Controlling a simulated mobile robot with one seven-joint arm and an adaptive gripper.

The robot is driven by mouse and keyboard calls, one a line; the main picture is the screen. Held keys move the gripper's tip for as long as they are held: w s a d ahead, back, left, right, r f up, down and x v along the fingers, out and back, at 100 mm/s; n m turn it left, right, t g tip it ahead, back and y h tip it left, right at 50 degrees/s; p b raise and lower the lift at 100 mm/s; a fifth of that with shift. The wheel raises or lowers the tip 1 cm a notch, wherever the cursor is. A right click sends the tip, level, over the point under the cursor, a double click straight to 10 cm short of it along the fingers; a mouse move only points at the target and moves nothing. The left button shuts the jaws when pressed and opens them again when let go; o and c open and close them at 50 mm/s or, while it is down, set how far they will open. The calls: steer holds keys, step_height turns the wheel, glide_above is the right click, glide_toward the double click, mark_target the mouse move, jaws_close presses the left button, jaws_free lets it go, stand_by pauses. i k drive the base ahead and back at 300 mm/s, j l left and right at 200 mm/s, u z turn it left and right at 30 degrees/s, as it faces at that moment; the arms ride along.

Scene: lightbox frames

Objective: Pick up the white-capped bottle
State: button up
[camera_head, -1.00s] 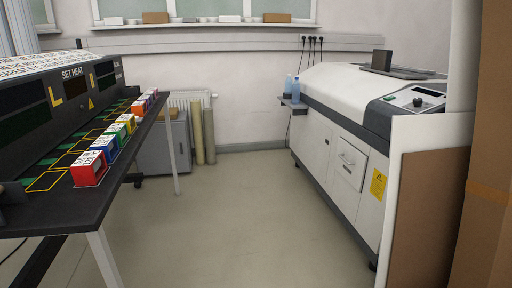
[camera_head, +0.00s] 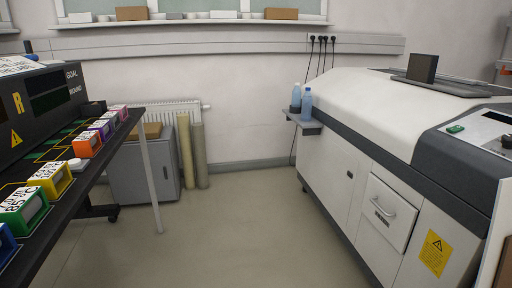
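Two bottles stand upright side by side on a small grey shelf (camera_head: 303,122) at the far left end of the white machine. The left bottle (camera_head: 296,96) is pale, with a whitish top and a dark lower part. The right bottle (camera_head: 307,105) is blue, and its cap looks blue too. They are small in the picture, so the cap colours are hard to tell for sure. My gripper is not in view.
The white machine (camera_head: 370,122) fills the right side. A dark table (camera_head: 100,165) with several coloured boxes runs along the left. A grey cabinet (camera_head: 140,172) and two upright rolls (camera_head: 192,155) stand at the back wall. The floor (camera_head: 250,225) between is clear.

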mark_target(296, 101)
steer(key=i, duration=3)
steer(key=i+z, duration=0.2)
steer(key=i, duration=0.4)
steer(key=i+j+z, duration=0.15)
steer(key=i, duration=0.4)
